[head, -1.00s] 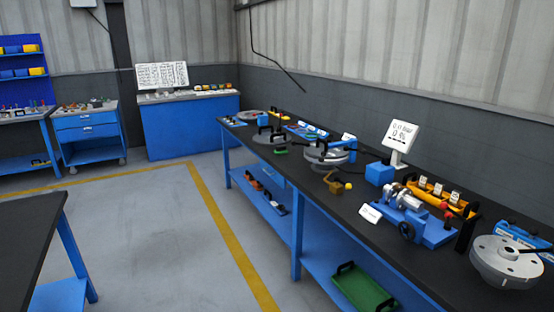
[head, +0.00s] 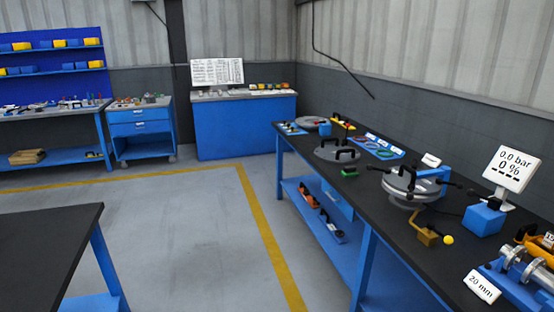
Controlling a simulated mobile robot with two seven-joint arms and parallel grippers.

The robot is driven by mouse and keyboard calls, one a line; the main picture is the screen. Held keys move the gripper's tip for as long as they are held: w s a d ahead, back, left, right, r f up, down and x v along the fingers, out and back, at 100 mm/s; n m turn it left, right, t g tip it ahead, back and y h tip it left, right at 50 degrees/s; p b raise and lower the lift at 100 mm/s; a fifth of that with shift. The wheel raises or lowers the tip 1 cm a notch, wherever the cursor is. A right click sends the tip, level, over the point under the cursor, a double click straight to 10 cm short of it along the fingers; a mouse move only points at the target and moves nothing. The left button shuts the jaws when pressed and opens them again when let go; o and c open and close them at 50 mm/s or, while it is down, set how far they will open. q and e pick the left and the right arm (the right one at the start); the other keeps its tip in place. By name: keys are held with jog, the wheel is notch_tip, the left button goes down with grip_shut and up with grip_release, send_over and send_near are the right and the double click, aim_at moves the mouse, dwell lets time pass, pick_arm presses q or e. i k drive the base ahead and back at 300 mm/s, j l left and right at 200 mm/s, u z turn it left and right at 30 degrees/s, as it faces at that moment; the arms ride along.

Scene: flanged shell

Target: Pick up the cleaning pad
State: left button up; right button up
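A small green pad with a dark top (head: 349,172), which looks like the cleaning pad, lies on the black top of the long workbench (head: 398,262). It is just in front of a grey flanged disc with black handles (head: 338,152). It is small in the picture, so its details are unclear. Neither of my grippers shows in the head view.
A dark table (head: 45,245) is at lower left. The floor between (head: 190,235) is clear.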

aim_at(348, 171)
jog(key=i, duration=0.65)
jog(key=i+j+z, duration=0.15)
jog(key=i, duration=0.55)
jog(key=i+j+z, duration=0.1)
jog(key=i+z, duration=0.35)
jog(key=i+j+z, duration=0.2)
jog(key=z, duration=0.3)
jog(key=i+j+z, duration=0.3)
jog(key=z, duration=0.15)
jog(key=i+j+z, duration=0.2)
jog(key=j+z, duration=0.3)
